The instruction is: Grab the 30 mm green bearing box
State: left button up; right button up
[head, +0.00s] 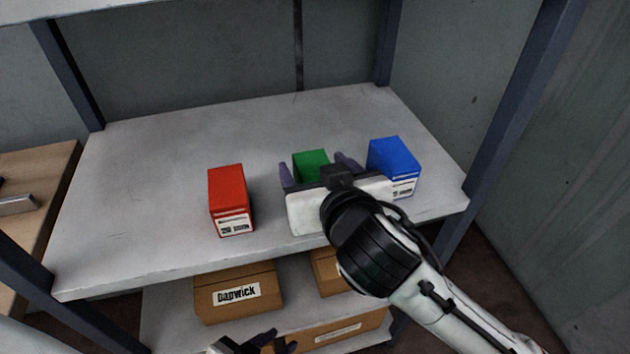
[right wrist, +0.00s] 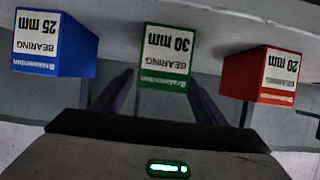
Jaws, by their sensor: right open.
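The green box (head: 310,161) stands on the upper shelf between a red and a blue box. In the right wrist view the green box (right wrist: 166,55) shows an upside-down label reading "BEARING 30 mm". My right gripper (head: 317,166) is open, with one finger on each side of the green box; in the right wrist view the gripper (right wrist: 161,77) shows gaps between the fingers and the box. The gripper hides the box's front in the head view. My left gripper (head: 278,340) is low at the bottom edge, partly cut off, and its opening is unclear.
The red 20 mm box (head: 229,195) stands left of the green one, and the blue 25 mm box (head: 392,165) stands close on the right. The grey shelf (head: 130,190) is clear at left and behind. Cardboard boxes (head: 232,295) sit on the shelf below. Dark posts (head: 508,110) flank the rack.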

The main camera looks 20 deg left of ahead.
jog(key=shift+r, duration=0.1)
jog(key=c, duration=1.5)
